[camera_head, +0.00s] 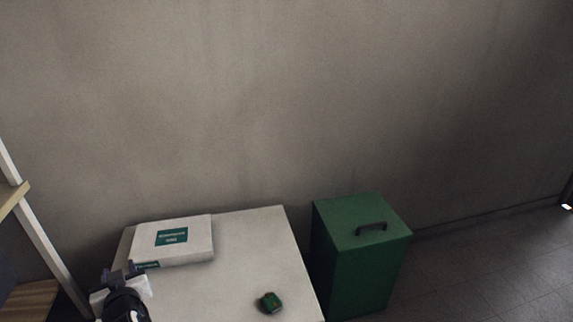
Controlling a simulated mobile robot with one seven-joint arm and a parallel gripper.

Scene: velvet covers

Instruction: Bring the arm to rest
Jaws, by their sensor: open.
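My gripper (122,271) is at the lower left of the head view, at the end of my dark and white arm. It is in front of the white box's near left corner and over the left edge of the table (250,245). It is open, and I see nothing held between its fingers. The lower part of my arm runs out of the bottom of the picture.
A white box (190,232) with a green label lies on the table's back left. A small dark green object (269,302) lies near the front right. A green bin (355,260) with a handle stands right of the table. A shelf frame (40,225) stands at left.

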